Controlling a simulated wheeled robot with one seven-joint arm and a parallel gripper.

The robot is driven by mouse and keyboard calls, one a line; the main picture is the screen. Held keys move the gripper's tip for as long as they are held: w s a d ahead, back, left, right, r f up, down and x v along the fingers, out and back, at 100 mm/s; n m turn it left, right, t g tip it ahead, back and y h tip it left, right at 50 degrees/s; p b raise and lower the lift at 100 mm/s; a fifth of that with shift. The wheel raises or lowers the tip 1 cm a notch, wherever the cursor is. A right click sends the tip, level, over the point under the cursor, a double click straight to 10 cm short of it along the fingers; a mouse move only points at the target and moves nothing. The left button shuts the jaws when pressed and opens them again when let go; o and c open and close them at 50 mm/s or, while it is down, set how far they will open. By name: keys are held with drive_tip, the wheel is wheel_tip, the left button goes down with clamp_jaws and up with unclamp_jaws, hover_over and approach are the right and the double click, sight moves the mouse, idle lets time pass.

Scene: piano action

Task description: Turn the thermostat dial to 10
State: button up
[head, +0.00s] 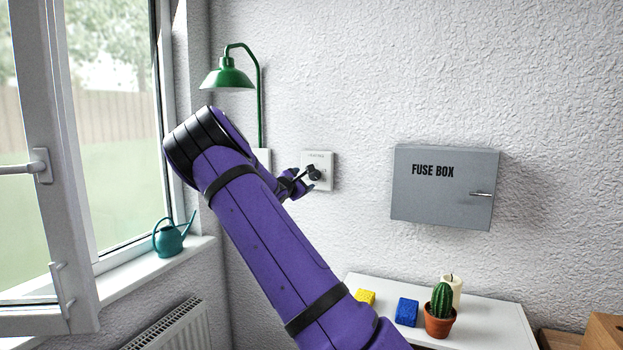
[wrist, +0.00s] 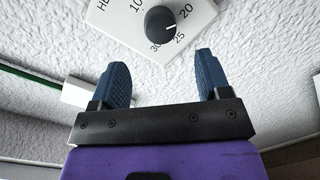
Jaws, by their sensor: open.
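The thermostat (head: 326,160) is a white square plate on the wall, with a dark round dial (head: 314,174). In the wrist view the dial (wrist: 158,24) is at the top, on the plate (wrist: 118,17), with the numbers 10, 20, 25 and 30 readable around it. The dial's white mark points between 20 and 25. My gripper (head: 306,181) is close to the thermostat, partly covering it in the head view. In the wrist view my gripper's (wrist: 162,66) two blue fingers are spread apart and empty. The dial appears just beyond the fingertips, between them and not gripped.
A green lamp (head: 229,77) hangs above and left of the thermostat. A grey fuse box (head: 440,187) is on the wall to the right. Below stand a cactus (head: 440,303), a candle (head: 453,287), and yellow (head: 365,296) and blue (head: 406,312) sponges. The open window (head: 65,170) is left.

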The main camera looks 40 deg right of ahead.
sight(312, 176)
drive_tip(key=x, duration=0.7)
drive_tip(key=shift+d+f, duration=0.1)
drive_tip(key=shift+d, duration=0.05)
drive_tip(key=c, duration=0.9)
